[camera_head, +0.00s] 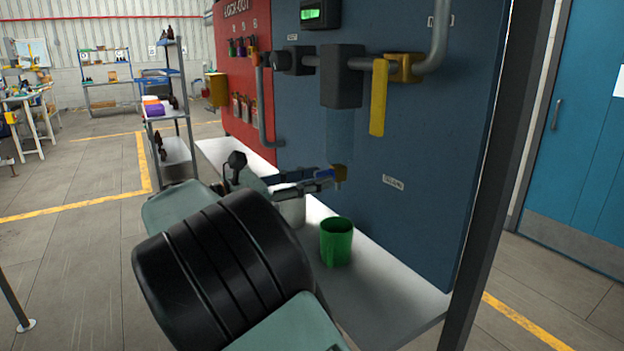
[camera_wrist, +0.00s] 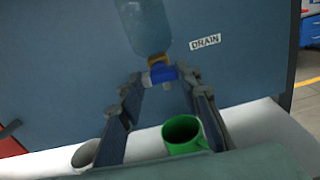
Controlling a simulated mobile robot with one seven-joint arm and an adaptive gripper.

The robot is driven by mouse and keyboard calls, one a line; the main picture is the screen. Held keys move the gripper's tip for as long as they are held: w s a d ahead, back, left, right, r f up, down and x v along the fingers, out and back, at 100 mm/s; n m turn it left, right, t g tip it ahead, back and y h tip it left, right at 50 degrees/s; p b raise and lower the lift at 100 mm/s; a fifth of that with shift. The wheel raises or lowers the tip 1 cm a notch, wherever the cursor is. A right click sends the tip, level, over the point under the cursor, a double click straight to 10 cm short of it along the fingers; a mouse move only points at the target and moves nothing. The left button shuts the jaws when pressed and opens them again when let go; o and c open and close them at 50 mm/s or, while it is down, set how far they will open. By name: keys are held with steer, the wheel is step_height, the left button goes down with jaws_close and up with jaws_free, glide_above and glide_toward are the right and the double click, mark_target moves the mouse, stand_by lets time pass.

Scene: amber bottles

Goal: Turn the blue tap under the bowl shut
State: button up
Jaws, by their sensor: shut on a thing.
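The clear bluish bowl (camera_head: 341,135) is mounted on the blue panel, below a dark housing (camera_head: 342,78). A brass fitting (camera_head: 340,172) is at its bottom, and the blue tap (camera_head: 324,174) is beside it. In the wrist view the bowl (camera_wrist: 146,27) is at the top, with the brass fitting (camera_wrist: 157,61) and blue tap (camera_wrist: 163,75) below. My gripper (camera_head: 325,180) reaches in from the left. In the wrist view its fingertips (camera_wrist: 160,79) are on either side of the blue tap, shut on it. The fingers partly hide the tap.
A green mug (camera_head: 336,243) stands on the white shelf (camera_head: 385,305) below the tap. A pale cup (camera_head: 293,211) stands left of it, partly hidden by my arm. A yellow lever (camera_head: 379,97) hangs from the pipe, right of the housing. A dark post (camera_head: 497,170) stands at right.

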steer(key=shift+m+b, duration=3.65)
steer(key=shift+m, duration=5.05)
steer(key=o, duration=1.2)
steer(key=shift+c, duration=0.2)
steer(key=v, duration=1.2)
